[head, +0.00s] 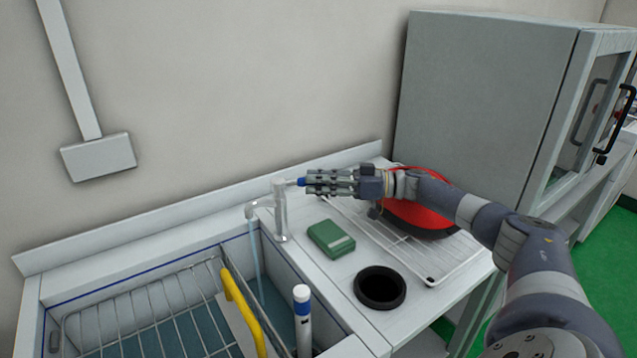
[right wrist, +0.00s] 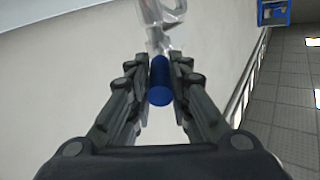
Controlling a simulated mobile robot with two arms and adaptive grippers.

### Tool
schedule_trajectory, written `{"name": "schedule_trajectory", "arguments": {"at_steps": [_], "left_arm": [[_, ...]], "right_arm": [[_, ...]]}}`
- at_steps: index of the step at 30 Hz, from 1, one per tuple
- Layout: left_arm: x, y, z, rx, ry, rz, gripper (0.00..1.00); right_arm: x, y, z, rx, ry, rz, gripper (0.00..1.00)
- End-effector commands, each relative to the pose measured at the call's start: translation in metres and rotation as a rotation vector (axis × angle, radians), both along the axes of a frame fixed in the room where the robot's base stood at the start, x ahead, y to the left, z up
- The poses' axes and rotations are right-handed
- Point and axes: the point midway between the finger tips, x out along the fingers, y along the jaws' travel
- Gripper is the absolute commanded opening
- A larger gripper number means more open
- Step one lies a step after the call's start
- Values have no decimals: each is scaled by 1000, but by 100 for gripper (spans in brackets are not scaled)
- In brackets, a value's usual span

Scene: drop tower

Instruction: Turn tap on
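The silver tap (head: 281,212) stands at the sink's right back edge, its spout over the basin. A thin stream of water (head: 257,258) runs down from the spout. The tap's lever has a blue end (head: 301,182) pointing right. My right gripper (head: 310,182) reaches in from the right at the lever. In the right wrist view, the fingers of this gripper (right wrist: 161,78) are closed on both sides of the blue lever end (right wrist: 160,88), with the clear-looking tap body (right wrist: 160,18) beyond. My left gripper is not in view.
A green box (head: 331,239), a round black-rimmed hole (head: 380,288) and a wire rack (head: 440,262) with a red object (head: 418,215) are on the counter. The sink holds a wire basket (head: 150,310), a yellow handle (head: 243,308) and a white tube (head: 303,325). A grey cabinet (head: 480,100) stands right.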

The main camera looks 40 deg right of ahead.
Motion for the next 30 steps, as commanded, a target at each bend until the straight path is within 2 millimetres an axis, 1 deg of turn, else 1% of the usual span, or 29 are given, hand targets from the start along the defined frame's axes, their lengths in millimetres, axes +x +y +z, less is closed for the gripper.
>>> {"name": "schedule_trajectory", "arguments": {"at_steps": [1, 11, 20, 23, 25, 30], "left_arm": [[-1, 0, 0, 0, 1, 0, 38], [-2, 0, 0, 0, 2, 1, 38], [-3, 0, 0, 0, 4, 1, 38], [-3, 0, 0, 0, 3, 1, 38], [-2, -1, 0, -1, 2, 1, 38], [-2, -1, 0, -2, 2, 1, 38]], "right_arm": [[1, -3, 6, 3, -9, -8, 38], [1, -2, 6, 5, -10, -4, 39], [-1, -2, 3, 3, -4, -2, 39], [-6, -8, 2, 2, -3, -4, 39], [-14, -16, 2, 0, -1, -5, 39], [-39, -41, 2, -1, -1, -6, 39]]}}
